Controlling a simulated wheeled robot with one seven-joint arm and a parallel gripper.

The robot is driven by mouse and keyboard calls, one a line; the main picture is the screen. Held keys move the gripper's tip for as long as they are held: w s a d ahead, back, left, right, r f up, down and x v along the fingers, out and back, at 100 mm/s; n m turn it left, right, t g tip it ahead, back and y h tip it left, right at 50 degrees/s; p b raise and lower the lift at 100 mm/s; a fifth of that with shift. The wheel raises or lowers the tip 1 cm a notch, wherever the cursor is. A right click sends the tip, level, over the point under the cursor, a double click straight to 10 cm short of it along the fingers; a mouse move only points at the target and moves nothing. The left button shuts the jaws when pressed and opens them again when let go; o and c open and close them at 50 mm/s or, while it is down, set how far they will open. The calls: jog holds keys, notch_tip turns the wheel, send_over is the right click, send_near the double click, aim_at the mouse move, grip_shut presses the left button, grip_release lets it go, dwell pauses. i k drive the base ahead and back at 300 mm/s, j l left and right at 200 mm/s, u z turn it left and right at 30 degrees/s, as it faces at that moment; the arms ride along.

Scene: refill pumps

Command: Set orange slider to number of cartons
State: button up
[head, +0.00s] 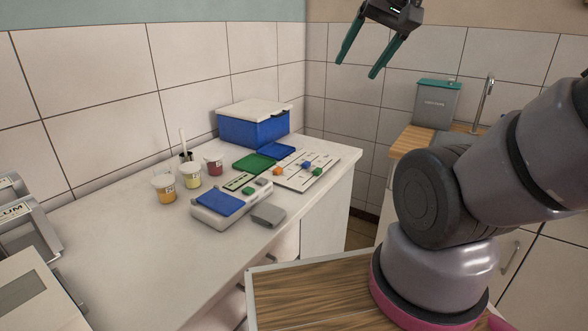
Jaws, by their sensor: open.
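The orange slider (278,171) sits on a pale slider board (291,185) on the white counter, near its right end. A blue slider (305,165) and a green slider (317,172) are on the same board. The scale marks are too small to read. I cannot make out any cartons in this view. My gripper (358,69) is at the top, high above the counter, in front of the tiled wall. Its two green fingers are spread apart and empty, pointing down.
A blue box with a white lid (253,127) stands behind the board. Several small cups, including a red one (213,165), stand to the left. A white device with a blue panel (222,202) lies in front. A grey bin (436,103) stands on another counter.

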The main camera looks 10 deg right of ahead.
aim_at(278, 170)
jog(key=i+l+u, duration=0.1)
jog(key=l+u, duration=0.25)
jog(key=i+l+u, duration=0.1)
jog(key=u, duration=0.3)
jog(key=l, duration=0.1)
